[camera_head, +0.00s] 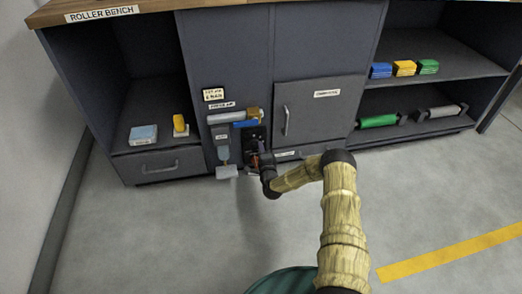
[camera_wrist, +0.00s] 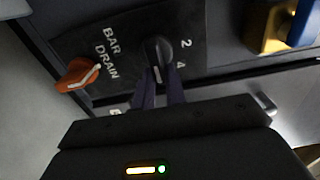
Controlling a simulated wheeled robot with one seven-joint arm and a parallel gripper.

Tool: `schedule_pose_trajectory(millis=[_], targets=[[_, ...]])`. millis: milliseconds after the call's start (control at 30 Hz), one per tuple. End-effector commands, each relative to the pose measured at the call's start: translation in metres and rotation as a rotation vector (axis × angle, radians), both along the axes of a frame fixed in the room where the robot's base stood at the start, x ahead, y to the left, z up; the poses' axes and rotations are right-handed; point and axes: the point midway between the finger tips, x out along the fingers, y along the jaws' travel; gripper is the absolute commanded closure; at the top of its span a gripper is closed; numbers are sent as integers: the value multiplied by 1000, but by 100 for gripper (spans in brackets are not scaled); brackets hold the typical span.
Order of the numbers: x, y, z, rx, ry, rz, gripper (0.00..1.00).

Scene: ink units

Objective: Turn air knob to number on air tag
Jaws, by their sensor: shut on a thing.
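The black air knob (camera_wrist: 156,50) sits on a dark panel in the wrist view, with the numbers 2 and 4 to its right. Its white pointer line points down in the picture, toward my fingers. My gripper (camera_wrist: 160,88) has its two dark fingers shut on the knob's lower side. Further marks below are partly hidden by my gripper. In the head view my gripper (camera_head: 256,162) is at the panel, and the knob is hidden there. A small cream tag (camera_head: 214,94) hangs above the panel; its print is too small to read surely.
An orange drain knob (camera_wrist: 77,75) is close left of my gripper. A blue handle (camera_head: 246,124) and brass fitting (camera_head: 253,113) are above the panel. A grey filter unit (camera_head: 222,137) is to the left, a cabinet door (camera_head: 318,118) to the right. The floor in front is clear.

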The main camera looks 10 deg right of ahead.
Motion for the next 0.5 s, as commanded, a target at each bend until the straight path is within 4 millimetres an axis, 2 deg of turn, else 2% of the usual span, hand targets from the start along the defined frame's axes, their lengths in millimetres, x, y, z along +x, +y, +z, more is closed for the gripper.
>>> schedule_pose_trajectory(millis=[333,367,400,467,500], targets=[[-1,3,-2,6,6,7,100],[-1,3,-2,6,6,7,85],[-1,3,-2,6,6,6,77],[-1,3,-2,5,5,5,66],[-1,2,-2,5,4,5,65]])
